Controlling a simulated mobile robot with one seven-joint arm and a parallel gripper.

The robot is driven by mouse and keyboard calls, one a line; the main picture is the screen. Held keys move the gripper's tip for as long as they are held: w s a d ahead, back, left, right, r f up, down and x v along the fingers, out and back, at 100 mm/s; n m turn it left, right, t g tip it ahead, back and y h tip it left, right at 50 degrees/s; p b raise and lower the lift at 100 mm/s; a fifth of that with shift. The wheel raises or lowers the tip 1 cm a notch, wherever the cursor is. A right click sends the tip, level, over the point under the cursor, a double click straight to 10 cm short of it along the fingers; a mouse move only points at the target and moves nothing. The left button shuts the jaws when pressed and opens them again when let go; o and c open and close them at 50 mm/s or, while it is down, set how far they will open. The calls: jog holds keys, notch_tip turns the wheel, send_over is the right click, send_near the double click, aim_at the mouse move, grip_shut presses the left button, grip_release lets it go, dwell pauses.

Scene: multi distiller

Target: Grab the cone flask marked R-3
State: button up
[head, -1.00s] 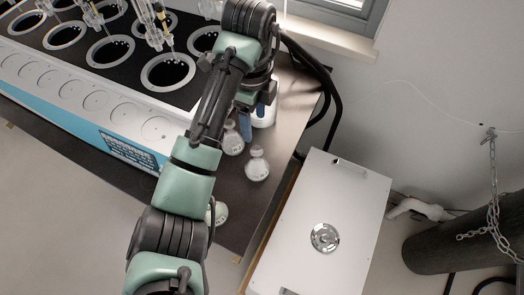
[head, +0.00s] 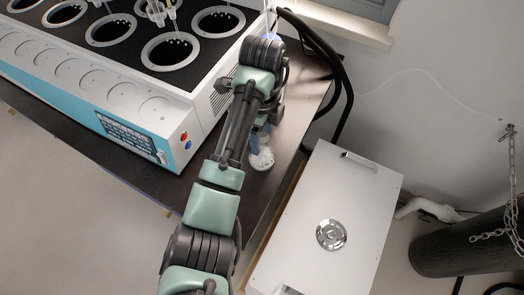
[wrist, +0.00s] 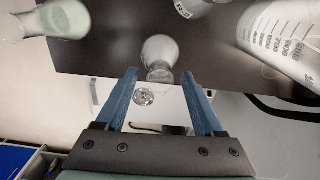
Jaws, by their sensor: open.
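My gripper (wrist: 160,74) is open, with two blue fingers spread apart in the wrist view. A clear cone flask (wrist: 160,50) stands just beyond the fingertips, its narrow neck towards me and between their lines; no label is readable on it. Another flask (wrist: 190,7) at the top edge carries a dark printed mark too small to read surely. A flask with greenish contents (wrist: 66,18) is at the top left, cut by the frame. In the head view one flask (head: 261,158) shows beside my gripper; my arm hides the others. I cannot tell which one is R-3.
The dark table (head: 300,100) has a near edge. The white distiller (head: 195,105) stands left of my arm, and a white cabinet (head: 345,205) is to the right.

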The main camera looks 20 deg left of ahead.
jog(key=shift+f, duration=0.55)
grip_shut()
dwell(1.0)
